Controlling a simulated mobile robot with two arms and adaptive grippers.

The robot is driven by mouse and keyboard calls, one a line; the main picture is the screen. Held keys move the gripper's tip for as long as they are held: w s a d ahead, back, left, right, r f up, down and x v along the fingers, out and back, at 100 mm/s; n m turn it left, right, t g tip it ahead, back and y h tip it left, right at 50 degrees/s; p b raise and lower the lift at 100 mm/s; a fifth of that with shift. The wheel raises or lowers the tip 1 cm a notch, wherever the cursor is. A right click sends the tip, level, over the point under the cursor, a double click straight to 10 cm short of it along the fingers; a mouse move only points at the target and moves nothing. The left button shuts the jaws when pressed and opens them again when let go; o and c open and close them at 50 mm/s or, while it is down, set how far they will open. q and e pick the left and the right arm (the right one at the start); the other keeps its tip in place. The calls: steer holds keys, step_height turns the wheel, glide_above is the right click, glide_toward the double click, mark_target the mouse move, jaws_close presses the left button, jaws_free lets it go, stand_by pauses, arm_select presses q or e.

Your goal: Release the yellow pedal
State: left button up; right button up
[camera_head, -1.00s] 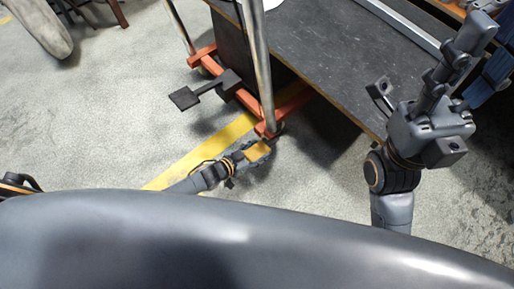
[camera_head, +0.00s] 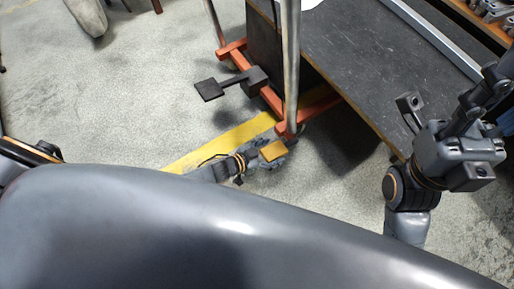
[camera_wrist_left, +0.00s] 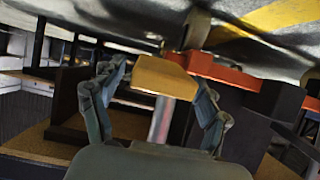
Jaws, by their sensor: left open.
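The yellow pedal (camera_head: 273,150) is a small flat plate low by the foot of the cart's metal post. My left gripper (camera_head: 275,152) is down at the pedal, coming in from the left. In the left wrist view the pedal (camera_wrist_left: 165,76) lies between the tips of the open left gripper (camera_wrist_left: 158,88), one finger on each side. Small gaps seem to show beside it, but I cannot tell whether either finger touches it. My right gripper (camera_head: 442,108) is raised at the right, its fingers apart and empty.
The cart has an orange frame (camera_head: 268,98), a metal post (camera_head: 291,65) and a dark deck (camera_head: 370,55). A black pedal (camera_head: 209,90) sticks out left of the frame. A yellow floor stripe (camera_head: 225,142) runs beside my left arm.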

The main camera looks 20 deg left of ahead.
arm_select(q)
steer(key=v, duration=1)
steer(key=shift+r, duration=0.1)
